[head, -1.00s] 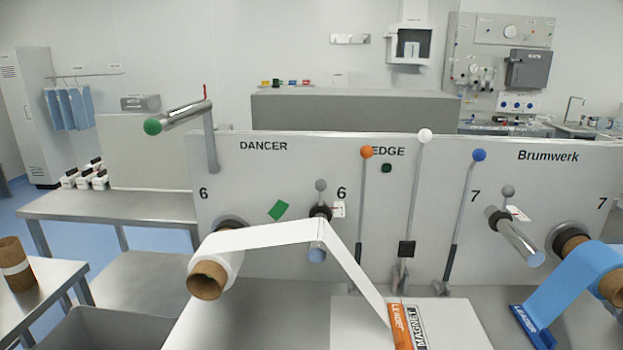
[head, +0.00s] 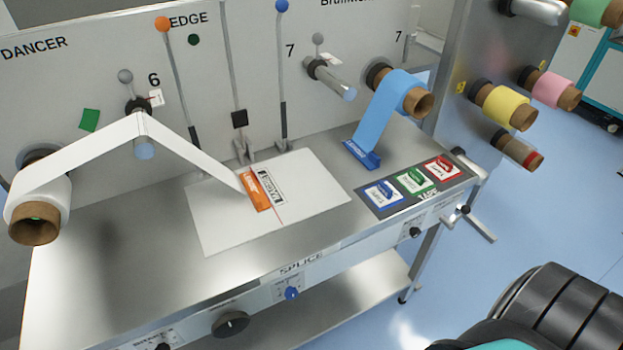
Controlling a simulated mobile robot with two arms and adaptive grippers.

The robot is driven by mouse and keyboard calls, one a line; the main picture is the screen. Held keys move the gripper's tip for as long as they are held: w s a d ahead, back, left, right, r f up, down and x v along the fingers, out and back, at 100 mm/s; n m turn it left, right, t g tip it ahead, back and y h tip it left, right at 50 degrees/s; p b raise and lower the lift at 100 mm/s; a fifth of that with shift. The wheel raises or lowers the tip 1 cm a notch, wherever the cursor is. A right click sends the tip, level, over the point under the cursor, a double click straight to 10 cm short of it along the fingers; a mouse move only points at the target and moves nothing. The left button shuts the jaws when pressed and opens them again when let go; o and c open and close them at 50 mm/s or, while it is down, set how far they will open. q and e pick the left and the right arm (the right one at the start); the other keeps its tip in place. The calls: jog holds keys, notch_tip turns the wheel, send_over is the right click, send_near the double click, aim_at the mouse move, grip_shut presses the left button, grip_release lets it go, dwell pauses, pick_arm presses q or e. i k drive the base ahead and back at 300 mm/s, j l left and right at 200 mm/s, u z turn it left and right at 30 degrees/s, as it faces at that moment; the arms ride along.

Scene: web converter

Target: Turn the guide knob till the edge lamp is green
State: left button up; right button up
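The edge lamp (head: 193,39) is a small round dark green lamp under the EDGE label on the upright panel; it does not look brightly lit. A large black round knob (head: 230,325) sits on the front of the bench. Smaller black knobs stand at the lower left (head: 162,346) and farther right (head: 415,232). A blue knob (head: 292,293) sits below the SPLICE label. The labels are too small to read, so I cannot tell which one is the guide knob. Neither gripper is in view. A dark ribbed part with teal, probably my arm, shows at the lower right.
A white web (head: 85,155) runs from its roll over a roller to an orange LEADER bar (head: 257,190) on a white plate (head: 215,225). A blue web (head: 378,110) hangs at the right. Coloured rolls (head: 510,108) stick out beyond. Floor before the bench is free.

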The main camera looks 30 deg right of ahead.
aim_at(291, 293)
jog(key=z, duration=0.95)
